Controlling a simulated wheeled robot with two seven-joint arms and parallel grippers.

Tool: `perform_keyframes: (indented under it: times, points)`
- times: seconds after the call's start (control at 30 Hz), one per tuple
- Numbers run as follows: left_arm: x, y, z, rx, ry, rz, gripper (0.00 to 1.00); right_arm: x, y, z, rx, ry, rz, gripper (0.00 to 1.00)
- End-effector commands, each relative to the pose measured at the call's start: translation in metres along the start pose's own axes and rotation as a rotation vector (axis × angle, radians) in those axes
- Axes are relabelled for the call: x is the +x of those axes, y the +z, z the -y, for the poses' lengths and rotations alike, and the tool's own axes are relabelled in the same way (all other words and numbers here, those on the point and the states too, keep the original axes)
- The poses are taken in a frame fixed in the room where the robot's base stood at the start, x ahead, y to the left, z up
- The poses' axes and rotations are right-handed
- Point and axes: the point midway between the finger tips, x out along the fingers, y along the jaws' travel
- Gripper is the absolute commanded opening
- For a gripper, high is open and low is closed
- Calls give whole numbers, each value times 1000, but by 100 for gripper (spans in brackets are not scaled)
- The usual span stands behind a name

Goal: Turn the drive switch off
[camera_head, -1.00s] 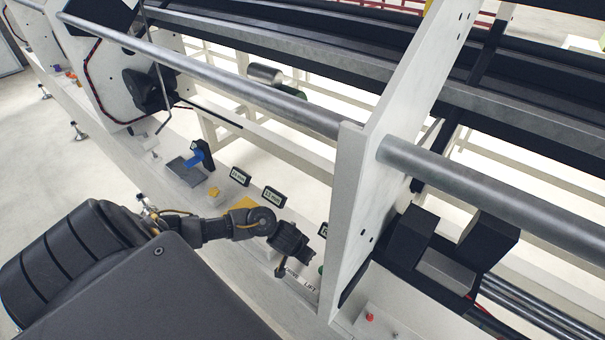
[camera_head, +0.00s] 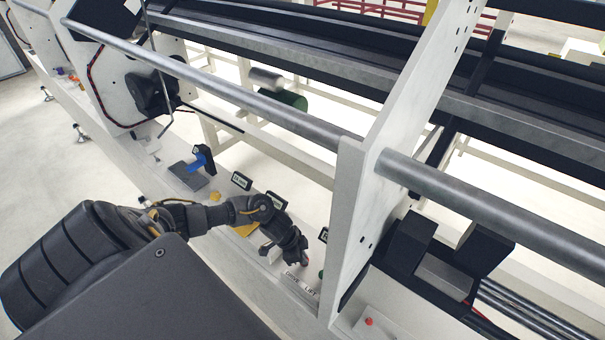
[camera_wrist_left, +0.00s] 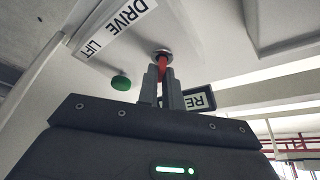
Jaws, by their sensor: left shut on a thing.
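The drive switch is a small red lever (camera_wrist_left: 163,68) on a round metal base, in the left wrist view. A white label (camera_wrist_left: 116,28) reading DRIVE and LIFT is on the pale panel beside it. My left gripper (camera_wrist_left: 161,88) is shut on the red lever, one finger on each side of it. My right gripper is not in view.
A green button (camera_wrist_left: 121,82) sits close to the lever, and a small display (camera_wrist_left: 200,98) stands at its other side. A tall white upright plate (camera_head: 350,220) rises just right of my left gripper. A long steel bar (camera_head: 260,103) crosses above. Blue-handled part (camera_head: 203,157) stands left.

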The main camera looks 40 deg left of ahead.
Motion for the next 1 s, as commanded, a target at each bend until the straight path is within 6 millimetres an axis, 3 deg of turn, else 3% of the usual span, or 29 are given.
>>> perform_keyframes:
  times: [0.6,1.0]
  points:
    - [3,0,4,502,207,0,0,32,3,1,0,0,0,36]
    - [2,-1,4,666,275,1,0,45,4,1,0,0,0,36]
